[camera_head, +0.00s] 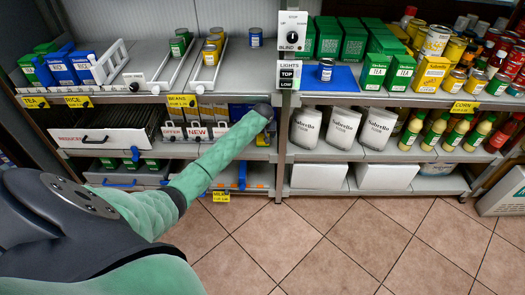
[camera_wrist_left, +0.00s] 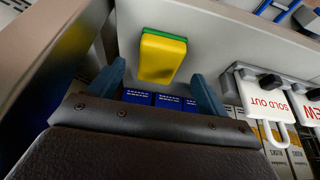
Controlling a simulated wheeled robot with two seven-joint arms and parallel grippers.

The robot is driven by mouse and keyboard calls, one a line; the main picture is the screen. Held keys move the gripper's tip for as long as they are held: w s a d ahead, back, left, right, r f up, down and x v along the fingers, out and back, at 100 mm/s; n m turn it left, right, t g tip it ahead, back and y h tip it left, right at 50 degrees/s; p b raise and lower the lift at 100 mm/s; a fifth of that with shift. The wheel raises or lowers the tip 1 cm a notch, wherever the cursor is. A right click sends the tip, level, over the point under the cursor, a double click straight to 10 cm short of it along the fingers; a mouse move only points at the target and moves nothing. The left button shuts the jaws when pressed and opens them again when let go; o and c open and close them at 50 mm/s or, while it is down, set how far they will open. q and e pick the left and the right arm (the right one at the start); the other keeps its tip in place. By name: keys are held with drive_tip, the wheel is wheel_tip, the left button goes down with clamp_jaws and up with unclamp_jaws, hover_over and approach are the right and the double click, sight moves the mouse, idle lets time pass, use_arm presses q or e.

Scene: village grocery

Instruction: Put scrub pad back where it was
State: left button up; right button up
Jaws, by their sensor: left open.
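The scrub pad (camera_wrist_left: 163,55), yellow with a green layer along its edge, shows in the left wrist view against a pale grey shelf surface. It lies between and just beyond the two blue fingers of my left gripper (camera_wrist_left: 159,74). The fingers are apart, and I see no clear contact with the pad. In the head view my left wrist (camera_head: 264,111) reaches to the middle shelf, by the upright between the two shelf units. My right gripper is not in view.
Blue boxes (camera_wrist_left: 139,97) stand behind the fingers. A white SOLD OUT tag (camera_wrist_left: 264,103) hangs close to the right finger. White sacks (camera_head: 306,128) stand right of my wrist. A blue mat (camera_head: 342,78) holds one can (camera_head: 325,69). The tiled floor (camera_head: 330,245) is clear.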

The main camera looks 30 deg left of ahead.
use_arm(q)
drive_tip(key=s+d, duration=0.6)
drive_tip(key=s, duration=0.4)
drive_tip(key=s+d+f+m+t+h, duration=0.1)
drive_tip(key=s+d+f+m+h, duration=0.15)
drive_tip(key=s+d+f, duration=0.55)
drive_tip(key=s+d+f+m+h, duration=0.1)
drive_tip(key=s+d+f+m, duration=0.3)
drive_tip(key=s+d, duration=0.65)
drive_tip(key=s+d+f+m+t+h, duration=0.1)
drive_tip(key=s+d+m+h, duration=0.1)
drive_tip(key=s+d, duration=1.9)
drive_tip(key=shift+s+f+h, duration=0.2)
drive_tip(key=shift+f+h, duration=0.05)
drive_tip(key=shift+h, duration=0.2)
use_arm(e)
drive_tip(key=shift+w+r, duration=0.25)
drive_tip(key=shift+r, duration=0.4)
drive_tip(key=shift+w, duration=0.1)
